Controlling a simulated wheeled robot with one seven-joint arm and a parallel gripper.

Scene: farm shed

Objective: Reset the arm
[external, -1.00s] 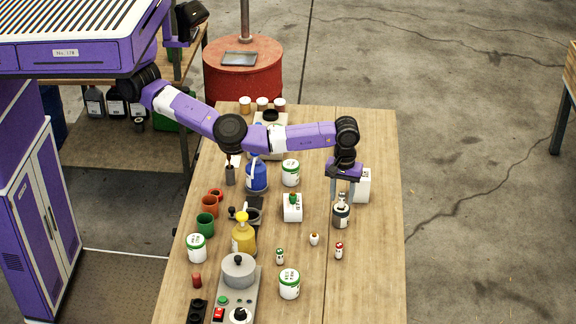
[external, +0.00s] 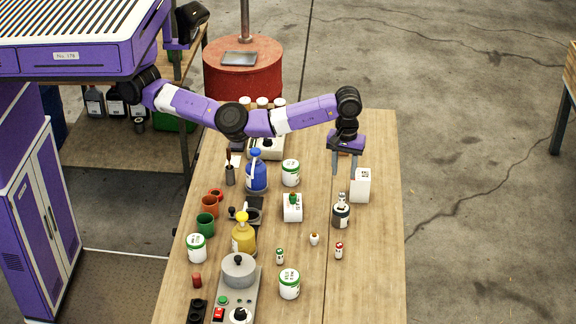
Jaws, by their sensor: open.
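My arm reaches from the left over the wooden table (external: 370,270). My gripper (external: 345,174) points down over the far right part of the table, with its two fingers apart and nothing between them. A dark bottle with a pale label and grey top (external: 341,215) stands upright on the table below the gripper, clear of the fingertips. A white box (external: 361,186) stands just right of the gripper.
A blue bottle (external: 256,177), a yellow pump bottle (external: 243,238), several white jars with green lids (external: 289,285) and a hotplate-like device with a grey pot (external: 238,270) crowd the left and middle. The right front of the table is clear. A red drum (external: 243,70) stands behind.

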